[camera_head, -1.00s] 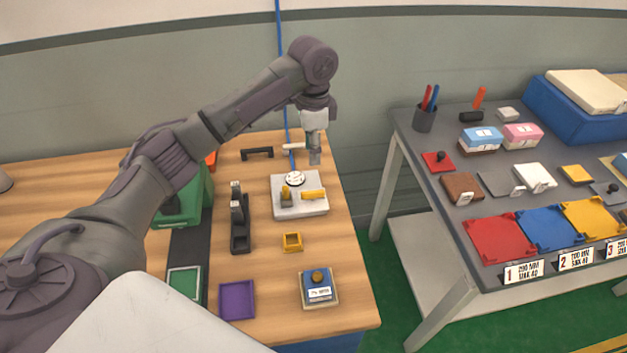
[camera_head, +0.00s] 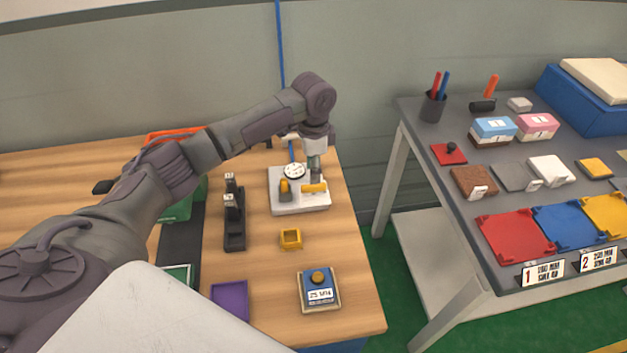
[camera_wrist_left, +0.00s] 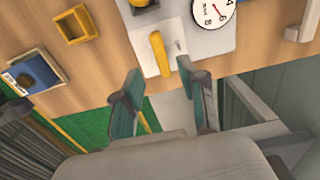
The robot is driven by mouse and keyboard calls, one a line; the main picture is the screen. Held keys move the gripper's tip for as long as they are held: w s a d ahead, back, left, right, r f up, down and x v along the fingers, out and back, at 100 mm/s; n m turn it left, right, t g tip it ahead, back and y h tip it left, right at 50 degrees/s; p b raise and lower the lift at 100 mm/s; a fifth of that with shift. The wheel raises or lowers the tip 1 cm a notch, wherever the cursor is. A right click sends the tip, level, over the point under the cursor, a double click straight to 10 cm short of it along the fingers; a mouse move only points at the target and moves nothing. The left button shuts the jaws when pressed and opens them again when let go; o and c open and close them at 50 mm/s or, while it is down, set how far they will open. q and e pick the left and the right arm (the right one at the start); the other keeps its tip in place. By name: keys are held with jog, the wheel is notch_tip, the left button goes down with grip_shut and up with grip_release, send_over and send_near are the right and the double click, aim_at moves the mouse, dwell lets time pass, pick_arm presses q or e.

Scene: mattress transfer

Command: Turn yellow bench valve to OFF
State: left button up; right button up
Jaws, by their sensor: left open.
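The yellow bench valve handle (camera_head: 314,188) is a short bar lying across the right part of a white plate (camera_head: 300,205). A round white gauge (camera_head: 293,171) and a yellow upright part (camera_head: 285,189) are on the same plate. My left gripper (camera_head: 314,177) is just above the handle. In the left wrist view the yellow handle (camera_wrist_left: 160,54) lies just ahead of the gap between the open fingers (camera_wrist_left: 160,68). The gripper holds nothing, and I cannot tell whether a fingertip touches the handle. My right gripper is out of view.
A blue cable (camera_head: 281,60) runs down behind. A grey table (camera_head: 466,235) stands right, across a gap.

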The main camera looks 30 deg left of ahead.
aim_at(314, 188)
pick_arm(q)
jog(key=shift+w+f, duration=0.1)
jog(key=shift+f, duration=2.7)
grip_shut()
